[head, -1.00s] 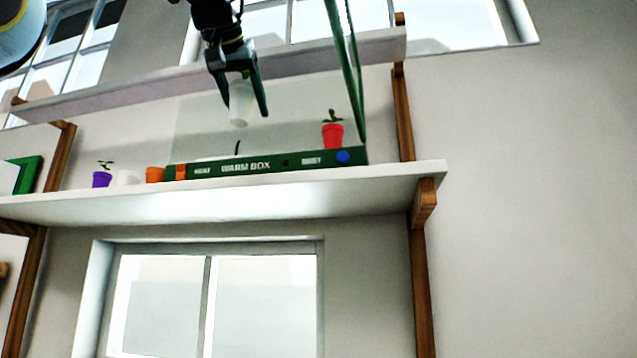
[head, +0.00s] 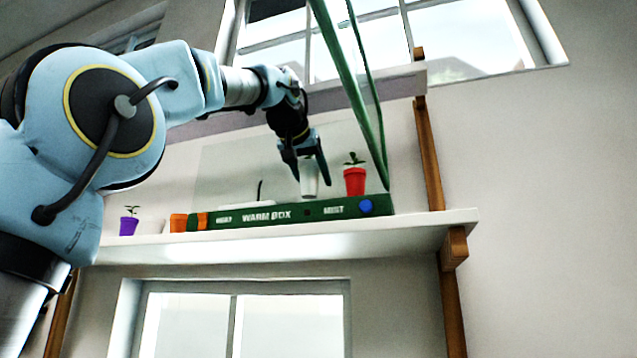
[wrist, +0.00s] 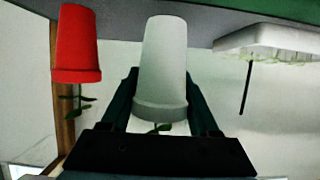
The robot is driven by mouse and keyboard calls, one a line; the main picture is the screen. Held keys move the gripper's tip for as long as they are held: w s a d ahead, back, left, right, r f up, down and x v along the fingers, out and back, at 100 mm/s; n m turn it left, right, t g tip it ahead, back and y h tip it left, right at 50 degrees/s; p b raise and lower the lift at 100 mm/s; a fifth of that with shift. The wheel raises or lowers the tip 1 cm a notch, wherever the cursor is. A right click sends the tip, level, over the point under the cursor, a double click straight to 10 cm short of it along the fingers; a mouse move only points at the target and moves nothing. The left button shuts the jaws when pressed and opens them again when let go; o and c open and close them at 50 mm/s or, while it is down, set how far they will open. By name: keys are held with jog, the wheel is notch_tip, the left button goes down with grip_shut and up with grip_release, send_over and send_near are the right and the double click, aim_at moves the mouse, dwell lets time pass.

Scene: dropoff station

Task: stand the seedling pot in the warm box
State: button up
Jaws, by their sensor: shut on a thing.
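The white seedling pot (head: 309,181) is held upright in my gripper (head: 308,166), just left of the red pot (head: 355,182) in the head view. The wrist view is upside down; there the white pot (wrist: 163,60) sits between the two fingers (wrist: 160,92), with green leaves partly hidden by the gripper. The warm box (head: 275,213) is a low green box on the shelf, with its green-framed lid (head: 352,80) raised. The pot's base is just above the box's front edge in the picture. Whether it touches the floor inside cannot be told.
The red pot (wrist: 76,45) stands close beside the held pot. On the other side are a white tray (wrist: 265,38) with green sprouts and a thin black rod (wrist: 246,88). Purple (head: 129,225) and orange (head: 178,223) pots stand left on the shelf (head: 420,232).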

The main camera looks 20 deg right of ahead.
jog(key=shift+w+d+r, duration=0.1)
jog(key=shift+w+d, duration=0.2)
jog(key=shift+w, duration=0.05)
jog(key=shift+w+d+r+p, duration=0.1)
jog(key=shift+w+d+p, duration=1.05)
jog(key=shift+p, duration=0.1)
jog(key=shift+a+f+b, duration=0.1)
jog(key=shift+f+b, duration=0.25)
jog(key=shift+f, duration=0.3)
jog(key=shift+s+a+f, duration=0.1)
jog(key=shift+f, duration=0.2)
jog(key=shift+f, duration=0.2)
jog(key=o, duration=1.4)
